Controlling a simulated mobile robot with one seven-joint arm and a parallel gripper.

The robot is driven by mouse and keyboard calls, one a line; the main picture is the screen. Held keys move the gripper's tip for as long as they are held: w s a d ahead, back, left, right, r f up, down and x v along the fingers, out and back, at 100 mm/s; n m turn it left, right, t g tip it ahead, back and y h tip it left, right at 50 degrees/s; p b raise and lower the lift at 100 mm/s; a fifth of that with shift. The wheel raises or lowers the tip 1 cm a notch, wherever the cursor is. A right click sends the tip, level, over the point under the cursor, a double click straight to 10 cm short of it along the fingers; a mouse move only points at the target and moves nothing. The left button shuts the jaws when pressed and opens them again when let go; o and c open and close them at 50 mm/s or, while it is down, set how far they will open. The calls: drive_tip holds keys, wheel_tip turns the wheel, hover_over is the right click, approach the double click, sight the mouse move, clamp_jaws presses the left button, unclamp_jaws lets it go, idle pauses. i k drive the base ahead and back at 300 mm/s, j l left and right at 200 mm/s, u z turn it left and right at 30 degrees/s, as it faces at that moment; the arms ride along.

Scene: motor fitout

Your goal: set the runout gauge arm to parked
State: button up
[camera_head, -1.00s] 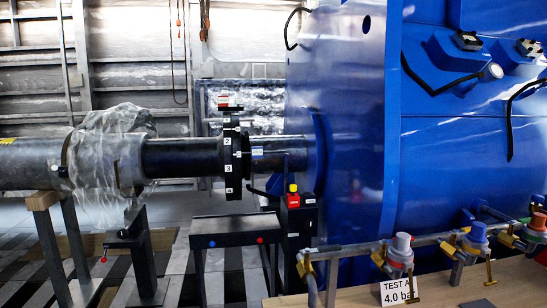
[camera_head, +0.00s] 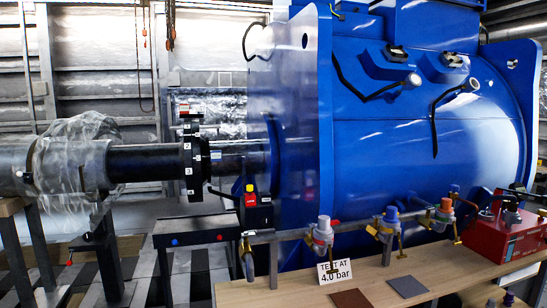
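No part of my gripper shows. The likely gauge unit is a small dark block with a red face and a yellow top (camera_head: 250,195), beside the shaft at the blue machine's near end. A thin dark arm (camera_head: 222,194) reaches left from it towards the black numbered coupling flange (camera_head: 187,166). It is too small to tell whether the arm touches the flange or which setting it is in. A red-topped fixture (camera_head: 190,107) sits above the flange. The dark shaft (camera_head: 150,162) runs left from the flange.
The blue machine (camera_head: 420,130) fills the right. A wooden bench (camera_head: 300,298) in front carries a valve manifold, a "TEST AT 4.0 bar" sign (camera_head: 334,271), plates and a red box (camera_head: 500,238). A dark stand (camera_head: 195,226) with red and blue knobs is below the coupling. A lever with a red ball (camera_head: 69,263) is at left.

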sight(217, 156)
drive_tip(key=i+j+z, duration=0.35)
drive_tip(key=j+z, duration=0.2)
drive_tip(key=i+j, duration=0.15)
drive_tip(key=j, duration=0.2)
drive_tip(key=i+j, duration=0.2)
drive_tip(key=j, duration=0.2)
drive_tip(key=i+j, duration=0.15)
drive_tip(key=j, duration=0.2)
drive_tip(key=i+j, duration=0.2)
drive_tip(key=j, duration=0.2)
drive_tip(key=i+j, duration=0.15)
drive_tip(key=j, duration=0.2)
drive_tip(key=i+j, duration=0.15)
drive_tip(key=j, duration=0.2)
drive_tip(key=i+j, duration=0.2)
drive_tip(key=j, duration=0.2)
drive_tip(key=i+j, duration=0.15)
drive_tip(key=j, duration=0.2)
drive_tip(key=i+j, duration=0.55)
drive_tip(key=j, duration=0.3)
